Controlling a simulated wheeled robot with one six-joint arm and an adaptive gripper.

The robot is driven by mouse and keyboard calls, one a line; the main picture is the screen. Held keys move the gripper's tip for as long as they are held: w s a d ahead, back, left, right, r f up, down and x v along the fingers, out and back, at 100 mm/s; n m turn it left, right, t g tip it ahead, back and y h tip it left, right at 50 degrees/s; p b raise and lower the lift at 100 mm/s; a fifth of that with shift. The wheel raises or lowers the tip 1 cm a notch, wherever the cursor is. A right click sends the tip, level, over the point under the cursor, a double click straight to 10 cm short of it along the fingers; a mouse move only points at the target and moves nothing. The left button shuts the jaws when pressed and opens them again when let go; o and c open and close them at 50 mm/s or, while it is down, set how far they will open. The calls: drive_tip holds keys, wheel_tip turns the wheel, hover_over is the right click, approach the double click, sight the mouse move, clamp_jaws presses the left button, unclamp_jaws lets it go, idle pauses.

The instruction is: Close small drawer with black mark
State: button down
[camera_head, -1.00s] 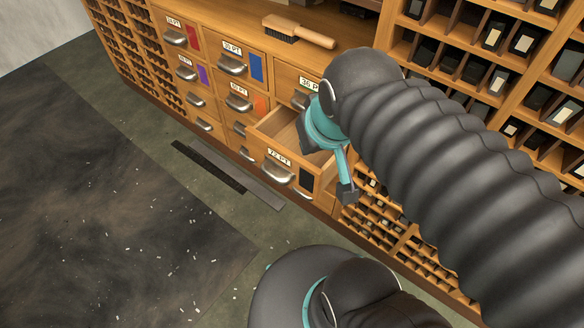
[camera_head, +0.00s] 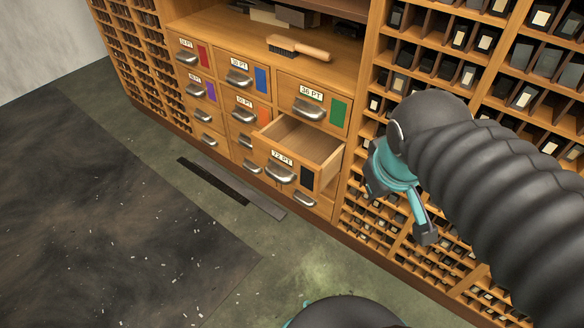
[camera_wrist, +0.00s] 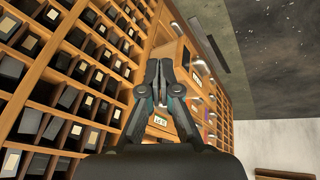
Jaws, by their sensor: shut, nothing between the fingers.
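The small drawer with the black mark (camera_head: 291,169), labelled 72 PT, stands pulled out of the wooden cabinet in the head view. Its inside shows and looks empty. Its front carries a metal cup handle (camera_head: 281,174) and the black mark (camera_head: 307,178) on the right. My gripper (camera_head: 428,236) is to the right of the drawer, apart from it, in front of the type racks. In the wrist view my gripper's fingers (camera_wrist: 159,82) are together with nothing between them.
Other drawers are shut, with red, purple, blue, orange and green (camera_head: 338,111) marks. A brush (camera_head: 298,47) lies on the cabinet ledge. Racks of small compartments (camera_head: 395,205) stand on both sides. A dark strip (camera_head: 213,181) lies on the floor, and the floor in front is open.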

drive_tip(key=w+a+f+n+h+b, duration=0.35)
drive_tip(key=w+a+n, duration=0.4)
drive_tip(key=n, duration=0.45)
drive_tip(key=n+t+h+b, duration=0.2)
drive_tip(key=n, duration=1)
approach(293, 161)
drive_tip(key=s+a+r, duration=0.2)
drive_tip(key=s+a, duration=0.1)
drive_tip(key=s, duration=0.3)
drive_tip(key=shift+y, duration=0.25)
drive_tip(key=x, duration=0.4)
drive_tip(key=w+r+b+x, duration=0.1)
drive_tip(key=x, duration=0.2)
drive_tip(key=w+b+x, duration=0.1)
drive_tip(key=x, duration=0.3)
drive_tip(key=shift+w+d+r, duration=0.1)
drive_tip(key=shift+w+d, duration=0.05)
drive_tip(key=shift+d, duration=0.3)
drive_tip(key=shift+w+d, duration=0.25)
drive_tip(key=shift+w, duration=0.15)
drive_tip(key=shift+w+r, duration=0.1)
